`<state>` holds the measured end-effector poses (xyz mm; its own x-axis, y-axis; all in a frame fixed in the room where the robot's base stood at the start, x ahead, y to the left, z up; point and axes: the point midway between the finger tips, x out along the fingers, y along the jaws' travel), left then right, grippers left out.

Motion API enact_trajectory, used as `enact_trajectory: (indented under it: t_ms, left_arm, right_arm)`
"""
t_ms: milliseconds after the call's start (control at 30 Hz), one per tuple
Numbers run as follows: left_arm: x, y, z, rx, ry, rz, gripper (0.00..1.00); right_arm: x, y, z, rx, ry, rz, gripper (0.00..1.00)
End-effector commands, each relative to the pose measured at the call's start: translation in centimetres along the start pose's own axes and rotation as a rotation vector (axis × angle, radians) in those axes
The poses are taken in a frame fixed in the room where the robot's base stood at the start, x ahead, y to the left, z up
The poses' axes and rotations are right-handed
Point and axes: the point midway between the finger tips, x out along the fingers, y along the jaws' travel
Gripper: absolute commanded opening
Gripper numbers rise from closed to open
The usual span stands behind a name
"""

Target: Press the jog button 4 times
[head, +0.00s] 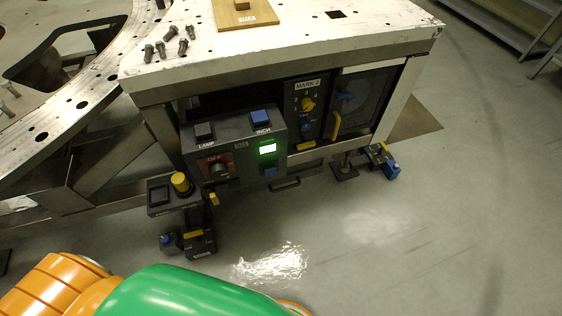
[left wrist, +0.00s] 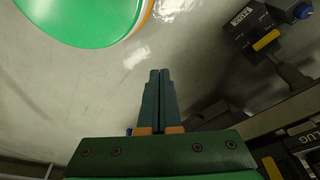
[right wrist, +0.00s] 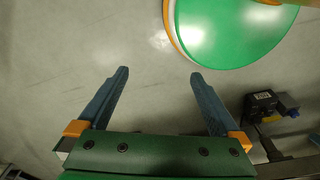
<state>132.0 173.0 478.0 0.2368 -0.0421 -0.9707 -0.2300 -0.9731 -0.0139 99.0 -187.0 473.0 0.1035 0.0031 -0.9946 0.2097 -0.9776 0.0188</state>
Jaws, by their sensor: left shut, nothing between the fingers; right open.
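A dark control box (head: 235,148) hangs at the front of the turret plate's stand in the head view. On its top are a blue button (head: 261,117) labelled INCH and a black button (head: 204,131) labelled LAMP. Its front has a lit green display (head: 267,149) and a dark knob on a red plate (head: 217,168) marked OFF. I can read no label saying jog. My left gripper (left wrist: 159,75) is shut and empty, above the floor. My right gripper (right wrist: 158,74) is open and empty, above the floor. Neither gripper shows in the head view.
A panel marked MARK 2 (head: 307,84) with a yellow knob sits right of the box. A yellow button (head: 181,183) stands on a small unit at lower left. Several bolts (head: 172,42) and a wooden block (head: 243,16) lie on the steel top.

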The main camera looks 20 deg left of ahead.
Motion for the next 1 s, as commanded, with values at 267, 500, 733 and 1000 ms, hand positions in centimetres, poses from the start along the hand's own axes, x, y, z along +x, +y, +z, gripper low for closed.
enact_trajectory:
  t_ms: [267, 500, 733, 1000]
  left_arm:
    - [7.6, 1.4, -12.2, 0.043, 0.453, -0.01, 0.0]
    - [8.6, 1.4, -23.9, 0.073, 0.976, -0.09, 0.0]
    - [3.3, 0.1, -30.5, 0.078, 1.547, -0.271, 0.0]
    - [-1.6, -0.7, -31.1, 0.069, 1.79, -0.384, 0.0]
  right_arm:
    - [9.1, -0.2, -2.9, 0.012, 0.032, 0.0, 1.0]
    - [16.9, -0.1, -5.9, 0.025, 0.067, 0.002, 1.0]
    - [23.1, 0.0, -8.7, 0.037, 0.104, 0.004, 1.0]
    - [23.6, 0.1, -9.8, 0.041, 0.118, 0.005, 1.0]
